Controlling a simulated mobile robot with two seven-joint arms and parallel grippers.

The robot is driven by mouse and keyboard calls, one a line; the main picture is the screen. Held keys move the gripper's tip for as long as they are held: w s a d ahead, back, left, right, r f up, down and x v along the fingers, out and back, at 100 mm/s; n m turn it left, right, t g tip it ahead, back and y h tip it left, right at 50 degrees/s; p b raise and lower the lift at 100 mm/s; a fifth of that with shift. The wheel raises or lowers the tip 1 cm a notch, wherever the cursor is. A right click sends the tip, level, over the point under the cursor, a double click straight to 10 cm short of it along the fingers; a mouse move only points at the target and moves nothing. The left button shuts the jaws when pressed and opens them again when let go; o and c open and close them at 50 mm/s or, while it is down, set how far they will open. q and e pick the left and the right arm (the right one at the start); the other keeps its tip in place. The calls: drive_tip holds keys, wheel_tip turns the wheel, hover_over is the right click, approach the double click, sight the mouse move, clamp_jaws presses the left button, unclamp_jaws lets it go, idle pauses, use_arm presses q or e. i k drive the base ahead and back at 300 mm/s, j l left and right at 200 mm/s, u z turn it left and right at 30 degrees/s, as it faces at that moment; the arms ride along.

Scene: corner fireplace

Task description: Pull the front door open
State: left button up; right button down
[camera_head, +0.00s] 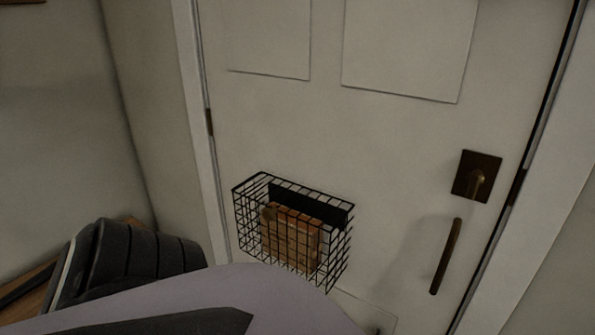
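The front door (390,140) is pale and panelled and fills most of the head view. It looks shut or nearly so; a thin dark line runs down its right edge, and I cannot tell if it is a gap. A dark bronze plate with a knob or lever (477,183) sits near that edge. Below it is a long, slightly tilted bar handle (446,256), with nothing touching it. Part of my pale arm crosses the bottom of the view. Neither gripper shows, so their places relative to the handle are hidden.
A black wire basket (343,262) holding a brownish package (290,240) hangs on the door's lower left. A dark ribbed object (140,252) is at the lower left, by a wooden surface (25,290). White frame strips and plain walls flank the door.

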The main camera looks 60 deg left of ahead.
sight(386, 109)
drive_tip(key=u, duration=0.5)
drive_tip(key=j+u, duration=0.1)
drive_tip(key=u, duration=0.4)
drive_tip(key=i+u, duration=0.1)
drive_tip(key=u, duration=0.9)
drive_tip(key=z, duration=0.3)
